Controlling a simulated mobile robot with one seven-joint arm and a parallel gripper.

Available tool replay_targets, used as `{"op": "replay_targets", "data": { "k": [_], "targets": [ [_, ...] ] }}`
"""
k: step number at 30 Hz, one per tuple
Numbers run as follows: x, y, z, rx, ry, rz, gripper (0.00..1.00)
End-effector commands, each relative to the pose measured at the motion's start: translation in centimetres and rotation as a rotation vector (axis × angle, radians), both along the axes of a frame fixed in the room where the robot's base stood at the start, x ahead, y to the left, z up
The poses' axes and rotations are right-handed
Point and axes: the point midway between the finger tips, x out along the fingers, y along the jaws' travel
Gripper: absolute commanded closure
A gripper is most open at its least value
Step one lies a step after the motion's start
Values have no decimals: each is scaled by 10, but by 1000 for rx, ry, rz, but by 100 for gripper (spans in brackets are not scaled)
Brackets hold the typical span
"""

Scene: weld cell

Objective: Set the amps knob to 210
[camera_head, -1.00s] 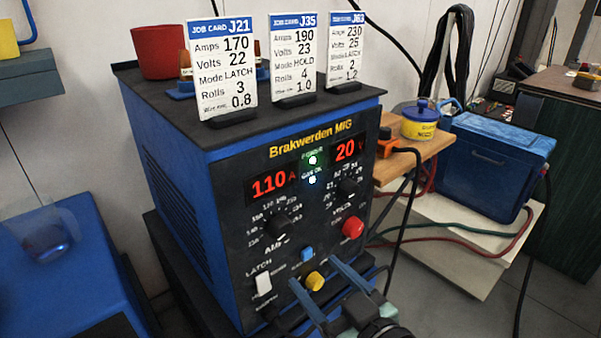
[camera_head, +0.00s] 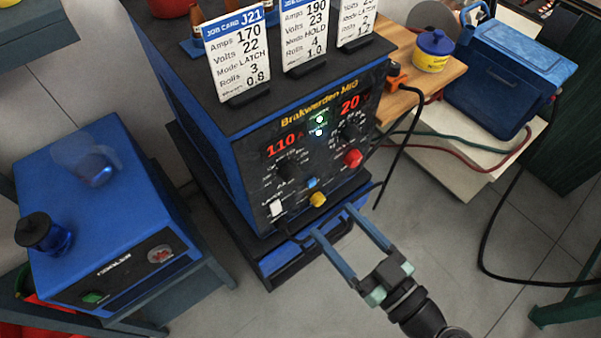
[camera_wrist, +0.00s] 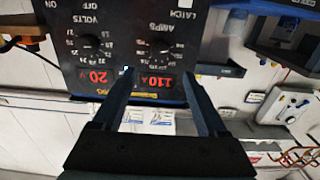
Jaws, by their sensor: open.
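The black amps knob (camera_head: 289,170) is on the left of the front panel of the blue and black welder (camera_head: 237,162), under a red display (camera_head: 284,145) reading 110 A. In the wrist view the panel is upside down; the amps knob (camera_wrist: 160,46) lies between the fingers' lines, and the display (camera_wrist: 155,82) shows 110. My gripper (camera_head: 333,220) is open and empty, in front of the panel's lower part, below the yellow button in the picture. Its two fingers also show in the wrist view (camera_wrist: 158,78), apart from the knob.
The volts knob (camera_head: 352,129), red knob (camera_head: 353,158), blue button (camera_head: 312,183), yellow button (camera_head: 318,199) and white switch (camera_head: 277,209) are close by. Job cards (camera_head: 237,55) stand on top. A blue cooler box (camera_head: 510,75) and black cable are right; a blue unit (camera_head: 100,200) is left.

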Motion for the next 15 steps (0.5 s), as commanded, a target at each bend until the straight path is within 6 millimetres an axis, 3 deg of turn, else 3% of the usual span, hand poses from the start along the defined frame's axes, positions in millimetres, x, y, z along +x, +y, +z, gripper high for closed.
{"op": "replay_targets", "data": {
  "k": [9, 15],
  "targets": [
    [54, 40, 1, -1, 0, 4, 25],
    [79, 57, 0, -1, 0, 2, 25]
  ]
}}
